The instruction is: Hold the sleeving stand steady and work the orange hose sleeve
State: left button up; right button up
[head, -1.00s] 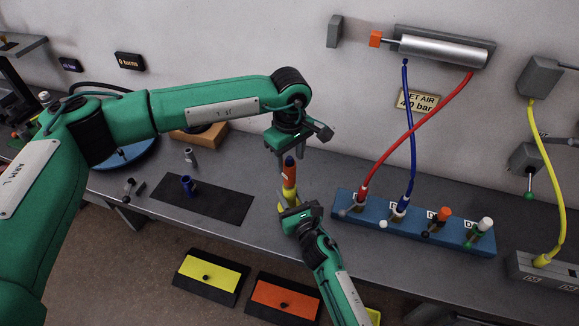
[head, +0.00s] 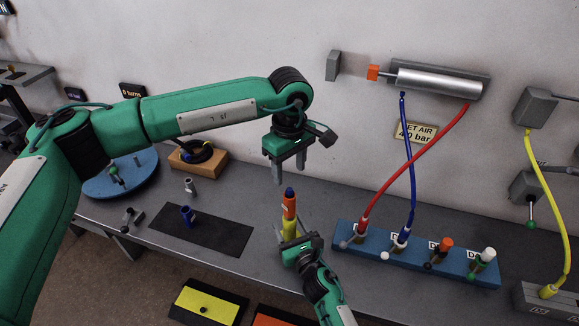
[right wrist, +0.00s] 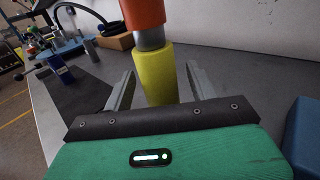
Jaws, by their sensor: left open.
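The sleeving stand (head: 288,229) is a yellow upright post on the bench; it also shows in the right wrist view (right wrist: 160,75). The orange hose sleeve (head: 289,206) sits above it with a dark blue tip (head: 289,191) on top. In the right wrist view a bare metal section (right wrist: 150,38) shows between yellow post and orange sleeve (right wrist: 143,13). My left gripper (head: 289,172) is open and empty, fingers pointing down just above the blue tip. My right gripper (right wrist: 161,78) is low at the post, its fingers either side of the yellow with visible gaps.
A blue manifold (head: 415,255) with red and blue hoses stands to the right. A dark mat (head: 215,232) with a blue cup (head: 187,215) lies left. A wooden block (head: 198,163) and blue disc (head: 120,180) are behind. Yellow (head: 205,301) and orange bins are below the bench front.

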jog(key=v, duration=1.2)
pick_arm(q)
jog(key=shift+f, duration=0.1)
pick_arm(e)
jog(key=shift+s+f, duration=0.1)
jog(key=shift+s, duration=0.05)
